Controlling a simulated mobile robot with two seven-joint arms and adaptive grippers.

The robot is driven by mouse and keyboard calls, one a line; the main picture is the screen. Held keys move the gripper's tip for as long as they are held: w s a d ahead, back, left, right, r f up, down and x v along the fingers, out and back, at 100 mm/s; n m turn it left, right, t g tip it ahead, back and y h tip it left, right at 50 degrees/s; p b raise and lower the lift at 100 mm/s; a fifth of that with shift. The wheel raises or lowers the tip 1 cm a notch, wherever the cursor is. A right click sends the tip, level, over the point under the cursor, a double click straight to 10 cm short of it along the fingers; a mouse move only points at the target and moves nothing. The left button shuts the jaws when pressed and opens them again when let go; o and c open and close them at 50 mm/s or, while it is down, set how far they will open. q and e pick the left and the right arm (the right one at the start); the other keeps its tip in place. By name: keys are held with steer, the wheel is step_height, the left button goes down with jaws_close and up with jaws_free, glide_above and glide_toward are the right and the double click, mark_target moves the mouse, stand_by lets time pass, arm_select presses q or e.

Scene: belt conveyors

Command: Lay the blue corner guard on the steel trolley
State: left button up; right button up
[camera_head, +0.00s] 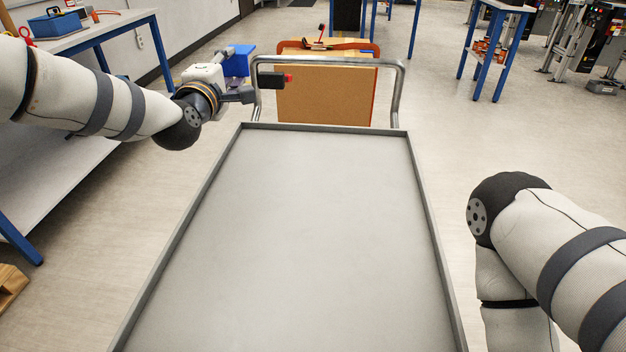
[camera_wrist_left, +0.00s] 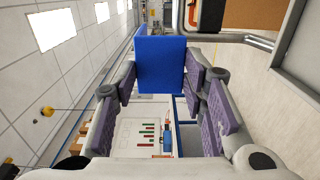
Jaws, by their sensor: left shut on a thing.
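The blue corner guard (camera_head: 237,62) is held by my left gripper (camera_head: 238,73) at the far left end of the trolley, just outside its handle. In the left wrist view the guard (camera_wrist_left: 160,65) shows as a flat blue face between the two fingers of my left gripper (camera_wrist_left: 160,82), which are shut on it. The steel trolley (camera_head: 310,230) stands in front of me, with a wide, bare grey deck, a raised rim and a tubular handle at its far end. My right gripper is out of view; only the right arm shows.
A black item with a red end (camera_head: 271,81) shows by the trolley handle. An orange-edged brown cart (camera_head: 325,95) stands beyond it. A blue-legged workbench (camera_head: 85,35) is at the left and another blue-legged table (camera_head: 497,8) at the back right. The trolley deck is clear.

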arm_select(q)
steer(key=s, duration=0.1)
steer(key=s+d, duration=0.1)
steer(key=s+p, duration=0.1)
steer(key=shift+s+d, duration=0.3)
steer(key=shift+d, duration=0.05)
steer(key=s+d+f, duration=0.1)
steer(key=s+f, duration=0.1)
steer(key=f, duration=0.1)
steer(key=s+d+f, duration=0.2)
steer(key=s, duration=0.1)
steer(key=s+d+f, duration=0.1)
steer(key=s+f, duration=0.2)
steer(key=shift+s+d+f, duration=0.15)
steer(key=shift+d+f, duration=0.15)
steer(key=shift+d, duration=0.05)
steer(key=shift+s+d+f, duration=0.15)
steer(key=shift+f, duration=0.1)
steer(key=f, duration=0.3)
steer(key=f+b, duration=0.1)
steer(key=shift+s+d+f, duration=0.2)
steer(key=shift+s, duration=0.15)
steer(key=shift+w+r, duration=0.1)
steer(key=shift+r, duration=0.35)
steer(key=shift+f, duration=0.6)
steer(key=o, duration=1)
steer(key=shift+f, duration=0.1)
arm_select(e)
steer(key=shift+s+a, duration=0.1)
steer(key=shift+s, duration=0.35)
